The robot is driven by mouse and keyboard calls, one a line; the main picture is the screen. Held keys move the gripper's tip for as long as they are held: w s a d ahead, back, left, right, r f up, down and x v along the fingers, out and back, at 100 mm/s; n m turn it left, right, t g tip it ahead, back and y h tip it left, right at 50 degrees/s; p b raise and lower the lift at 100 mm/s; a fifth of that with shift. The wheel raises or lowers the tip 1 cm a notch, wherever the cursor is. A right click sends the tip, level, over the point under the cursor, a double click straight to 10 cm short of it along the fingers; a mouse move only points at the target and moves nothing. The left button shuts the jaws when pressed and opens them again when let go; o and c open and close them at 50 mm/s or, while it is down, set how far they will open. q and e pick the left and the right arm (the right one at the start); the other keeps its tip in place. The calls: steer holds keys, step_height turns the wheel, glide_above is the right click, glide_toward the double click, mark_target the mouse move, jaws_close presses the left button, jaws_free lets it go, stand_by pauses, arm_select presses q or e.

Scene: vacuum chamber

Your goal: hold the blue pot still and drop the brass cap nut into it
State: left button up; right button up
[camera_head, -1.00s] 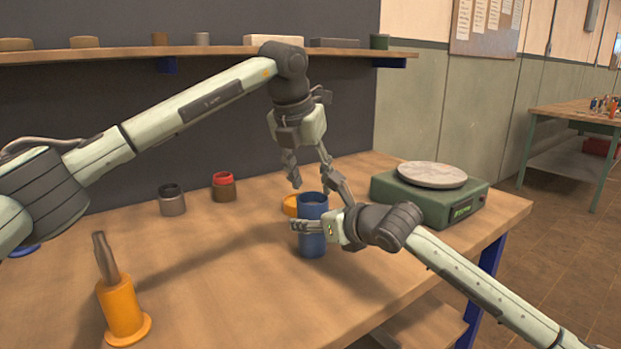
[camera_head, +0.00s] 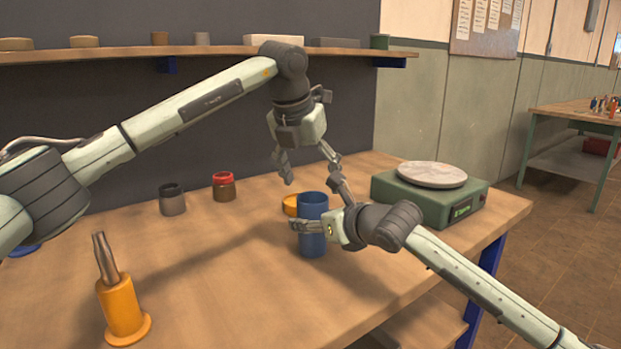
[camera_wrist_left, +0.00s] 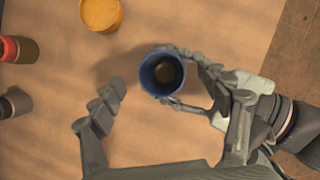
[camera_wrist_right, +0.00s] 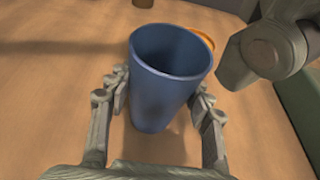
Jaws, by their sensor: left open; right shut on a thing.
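The blue pot (camera_head: 313,240) stands upright on the table; it also shows in the left wrist view (camera_wrist_left: 147,83) and the right wrist view (camera_wrist_right: 168,90). My right gripper (camera_wrist_right: 160,95) is shut on it, one finger on each side. My left gripper (camera_head: 312,174) is above the pot, pointing down, with its fingers spread and nothing between them. In the left wrist view a brownish round shape lies inside the pot; I cannot tell whether it is the brass cap nut or the pot's floor. No cap nut shows elsewhere.
An orange container (camera_head: 290,205) stands close behind the pot. A green scale (camera_head: 428,200) is to the right. A grey jar (camera_head: 172,200) and a red-topped jar (camera_head: 223,186) stand behind left. An orange holder (camera_head: 122,308) with a tool is front left. The middle table is clear.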

arm_select(q)
steer(key=shift+r, duration=0.15)
arm_select(e)
steer(key=o, duration=1.3)
steer(key=shift+c, duration=0.2)
arm_select(q)
step_height(320, 180, up, 5)
steer(key=shift+f, duration=0.15)
arm_select(e)
steer(key=shift+s, duration=0.1)
